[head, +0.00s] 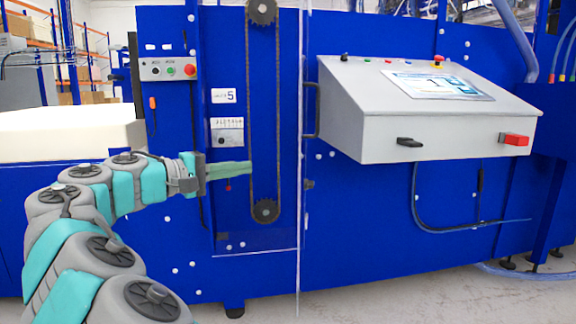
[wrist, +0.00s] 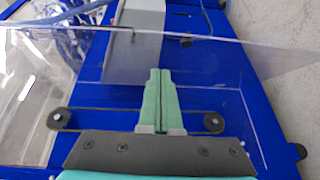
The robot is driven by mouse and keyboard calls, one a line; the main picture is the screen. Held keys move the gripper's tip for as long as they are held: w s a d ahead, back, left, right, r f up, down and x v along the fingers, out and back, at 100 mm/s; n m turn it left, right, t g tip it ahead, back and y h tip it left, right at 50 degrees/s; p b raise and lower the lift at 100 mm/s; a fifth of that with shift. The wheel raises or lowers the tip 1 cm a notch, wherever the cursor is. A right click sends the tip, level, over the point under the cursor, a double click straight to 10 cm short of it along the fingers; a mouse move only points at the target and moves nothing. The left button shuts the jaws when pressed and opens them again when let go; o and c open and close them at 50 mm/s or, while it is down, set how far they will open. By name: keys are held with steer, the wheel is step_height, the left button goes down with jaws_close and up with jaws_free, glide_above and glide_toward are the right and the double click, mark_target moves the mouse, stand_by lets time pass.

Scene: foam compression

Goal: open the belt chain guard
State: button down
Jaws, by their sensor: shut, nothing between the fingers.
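The belt chain guard (head: 300,225) is a clear panel beside the chain. It shows almost edge-on in the head view, with a dark handle (head: 311,110) at its right side. In the wrist view the guard (wrist: 255,58) stands out from the blue machine, swung away from the chain. The chain (head: 250,110) is uncovered between an upper and a lower sprocket (head: 265,210). My gripper (head: 250,168) is shut and empty, with its green fingers at the left side of the chain. In the wrist view the fingertips (wrist: 160,72) overlap the guard; contact cannot be told.
A grey control console (head: 430,110) juts out right of the guard. A small button box (head: 168,69) sits at the upper left. A white foam block (head: 70,132) lies at the left. The floor in front is clear.

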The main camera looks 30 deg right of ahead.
steer(key=d, duration=1.1)
steer(key=shift+w+t, duration=0.4)
steer(key=shift+w, duration=0.05)
steer(key=shift+s+d, duration=0.1)
steer(key=shift+d, duration=0.1)
